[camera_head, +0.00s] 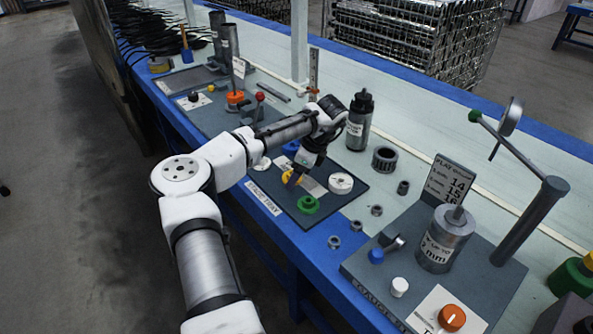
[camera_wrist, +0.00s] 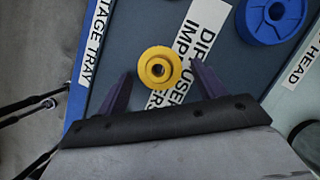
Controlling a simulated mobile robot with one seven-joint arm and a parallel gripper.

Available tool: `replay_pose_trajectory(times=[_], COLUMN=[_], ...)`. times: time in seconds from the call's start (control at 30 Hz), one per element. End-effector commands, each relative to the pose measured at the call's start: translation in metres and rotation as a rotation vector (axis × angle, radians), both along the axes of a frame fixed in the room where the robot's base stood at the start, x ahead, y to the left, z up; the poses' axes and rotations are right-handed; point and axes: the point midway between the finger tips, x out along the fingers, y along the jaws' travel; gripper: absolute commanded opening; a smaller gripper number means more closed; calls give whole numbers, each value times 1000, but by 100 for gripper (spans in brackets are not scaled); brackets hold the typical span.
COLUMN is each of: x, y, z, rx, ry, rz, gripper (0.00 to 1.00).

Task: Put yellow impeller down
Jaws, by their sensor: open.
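The yellow impeller (camera_wrist: 159,67) is a small round part with a hole in its middle, on the dark tray over a white printed label (camera_wrist: 190,45). It also shows in the head view (camera_head: 289,177), partly hidden by my gripper (camera_head: 296,180). In the wrist view my gripper (camera_wrist: 158,85) is open, with one purple finger on each side of the impeller; I cannot tell whether either finger touches it. The stage tray (camera_head: 345,205) is a dark flat plate on the bench.
A blue round part (camera_wrist: 272,17) sits on the tray beside the impeller. A green part (camera_head: 308,204) and a white disc (camera_head: 341,183) are also on the tray. A dark bottle (camera_head: 359,122) stands behind. A gauge stand (camera_head: 520,220) rises at right.

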Motion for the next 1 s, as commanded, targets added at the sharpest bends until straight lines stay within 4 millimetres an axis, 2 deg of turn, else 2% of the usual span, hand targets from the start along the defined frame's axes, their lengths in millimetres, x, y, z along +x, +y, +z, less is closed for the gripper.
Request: replay_pose_trajectory(times=[0.17, 0.27, 0.5, 0.7, 0.83, 1.0], x=[0, -1, -7, -12, -13, -14], y=[0, -6, -25, -38, -42, -44], z=[3, 17, 66, 98, 110, 114], rx=[2, -1, -2, 0, 0, 0], ry=[-1, -2, -2, -1, 0, 0], rz=[0, -1, -1, 0, 0, 0], gripper=[69, 69, 69, 69, 69, 69])
